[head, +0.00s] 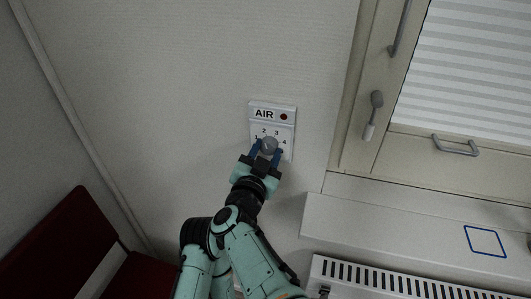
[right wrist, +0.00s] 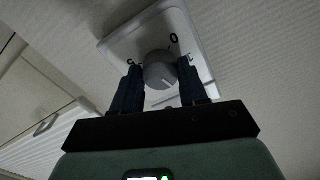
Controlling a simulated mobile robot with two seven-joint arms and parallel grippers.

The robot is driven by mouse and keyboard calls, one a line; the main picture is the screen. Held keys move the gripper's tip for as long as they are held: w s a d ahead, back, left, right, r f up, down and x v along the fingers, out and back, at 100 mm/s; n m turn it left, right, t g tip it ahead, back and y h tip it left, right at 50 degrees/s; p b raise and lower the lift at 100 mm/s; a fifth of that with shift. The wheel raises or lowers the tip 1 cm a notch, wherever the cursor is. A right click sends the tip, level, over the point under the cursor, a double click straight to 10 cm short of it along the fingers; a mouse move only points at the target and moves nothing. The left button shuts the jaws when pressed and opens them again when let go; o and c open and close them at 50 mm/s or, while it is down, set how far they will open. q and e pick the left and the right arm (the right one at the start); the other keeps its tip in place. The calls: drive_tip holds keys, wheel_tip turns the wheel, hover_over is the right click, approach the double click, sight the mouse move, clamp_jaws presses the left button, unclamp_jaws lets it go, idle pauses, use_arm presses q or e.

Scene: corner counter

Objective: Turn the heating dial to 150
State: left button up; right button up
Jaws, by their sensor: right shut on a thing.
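A white wall panel (head: 286,125) carries the word AIR, a small brown-red spot and the numbers 1 to 4. A round grey dial (head: 269,144) sits on its lower part. My right gripper (head: 268,149) is shut on this dial, with one dark blue finger on each side. In the right wrist view the dial (right wrist: 160,70) shows between the fingers of the gripper (right wrist: 160,88), with a pale line on its face. Printed marks show around it, partly hidden. No 150 is readable on the panel. My left gripper is not in view.
A window frame (head: 350,130) with handles stands to the right. Below it are a ledge (head: 400,228) with a blue square outline (head: 485,241) and a slotted radiator (head: 400,283). A dark red seat (head: 60,245) is at lower left. The wall around the panel is bare.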

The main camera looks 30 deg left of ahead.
drive_tip(key=shift+m, duration=0.4)
drive_tip(key=m+b, duration=0.1)
drive_tip(key=m, duration=0.2)
drive_tip(key=shift+f+b, duration=0.1)
drive_tip(key=shift+b, duration=0.25)
drive_tip(key=shift+m+b, duration=0.7)
drive_tip(key=shift+m, duration=1.2)
drive_tip(key=o, duration=1.1)
drive_tip(key=shift+c, duration=0.2)
drive_tip(key=shift+s, duration=0.1)
